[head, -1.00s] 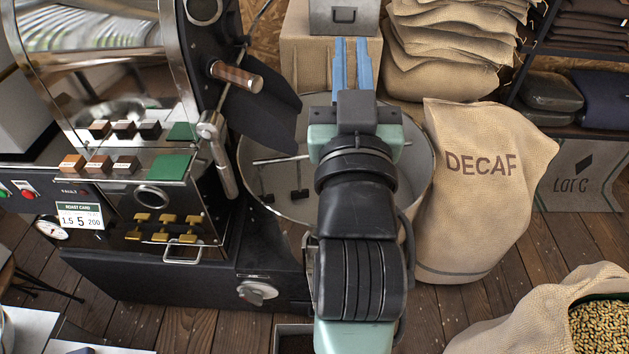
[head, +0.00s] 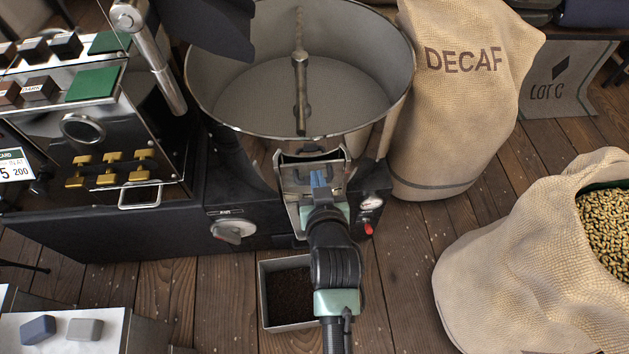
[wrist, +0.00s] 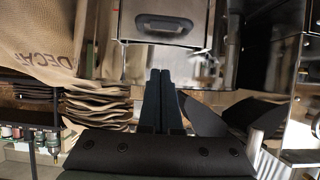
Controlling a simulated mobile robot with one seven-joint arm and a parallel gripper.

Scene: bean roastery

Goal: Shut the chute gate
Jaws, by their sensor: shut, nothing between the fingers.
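The metal chute (head: 298,212) sticks out from the front of the round cooling pan. Its gate plate (head: 295,172), with a dark handle, is at the chute's upper end, partly hidden behind my gripper. In the wrist view a shiny metal plate with a dark recessed handle (wrist: 163,27) is at the top centre, which looks like the gate. My gripper (head: 318,173) is in front of the plate, with its blue fingers together and empty. In the wrist view the fingertips (wrist: 160,72) are just below the plate; I cannot tell whether they touch it.
The cooling pan (head: 398,92) stands behind the chute. An open bin (head: 264,300) with dark contents is on the floor below. A control panel with a grey knob (head: 233,230) is to the left. A DECAF sack (head: 455,120) and an open bean sack (head: 500,260) stand right. Floor between is clear.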

